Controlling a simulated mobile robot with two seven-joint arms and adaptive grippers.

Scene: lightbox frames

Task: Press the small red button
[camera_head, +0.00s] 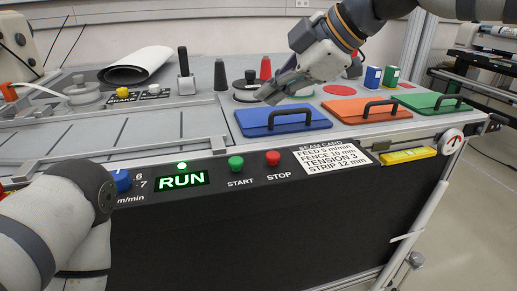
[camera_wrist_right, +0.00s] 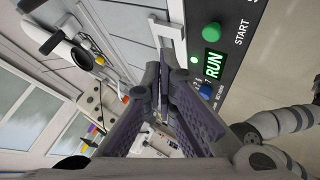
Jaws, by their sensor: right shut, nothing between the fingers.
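The small red button (camera_head: 272,158) is on the dark front panel, above the label STOP, to the right of the green button (camera_head: 235,163) labelled START. My right gripper (camera_head: 268,97) is shut and empty. In the head view it shows above and behind the red button, by the blue lid, apart from the button. In the right wrist view my right gripper's fingers (camera_wrist_right: 163,80) are together; the green button (camera_wrist_right: 211,32) shows there, but the red one does not. My left arm shows at the lower left, its gripper out of view.
A lit RUN display (camera_head: 181,180) and a blue knob (camera_head: 121,180) are left of the buttons. A white text card (camera_head: 334,158) is to their right. Blue (camera_head: 310,119), orange (camera_head: 366,108) and green (camera_head: 432,102) lids with black handles lie behind. The panel around the buttons is clear.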

